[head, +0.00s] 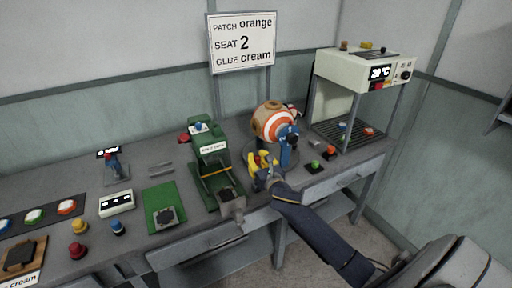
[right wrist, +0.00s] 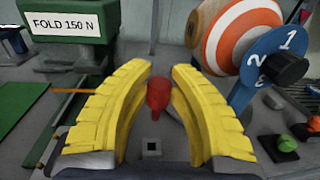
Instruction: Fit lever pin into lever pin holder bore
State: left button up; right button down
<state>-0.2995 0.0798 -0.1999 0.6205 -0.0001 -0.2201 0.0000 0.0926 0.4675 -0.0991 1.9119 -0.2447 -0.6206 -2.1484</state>
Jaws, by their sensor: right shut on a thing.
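My right gripper (head: 262,160) is at the front of the bench, just right of the green press. In the right wrist view its two yellow fingers (right wrist: 165,75) curve in around a red piece (right wrist: 158,95), which looks like the lever pin, and are shut on it. The pin's lower end points toward a small dark square hole (right wrist: 152,145) in a grey surface. I cannot tell whether this is the holder bore, or whether the pin touches it. In the head view the pin is hidden by the gripper. My left gripper is not in view.
The green press (head: 212,165) stands left of my gripper. A ball with orange and white rings (head: 272,122) and a blue numbered disc (right wrist: 270,65) stand close behind and to the right. Red and green knobs (head: 322,158) lie at right. A white-topped machine (head: 360,72) stands at back right.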

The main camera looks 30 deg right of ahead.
jog(key=shift+s+f, duration=0.1)
jog(key=shift+f, duration=0.05)
dwell(0.4)
jog(key=shift+f, duration=2.85)
jog(key=shift+f, duration=2.4)
jog(key=c, duration=1.2)
grip_release()
jog(key=s+a, duration=0.1)
jog(key=s, duration=1)
jog(key=shift+s+a, duration=0.4)
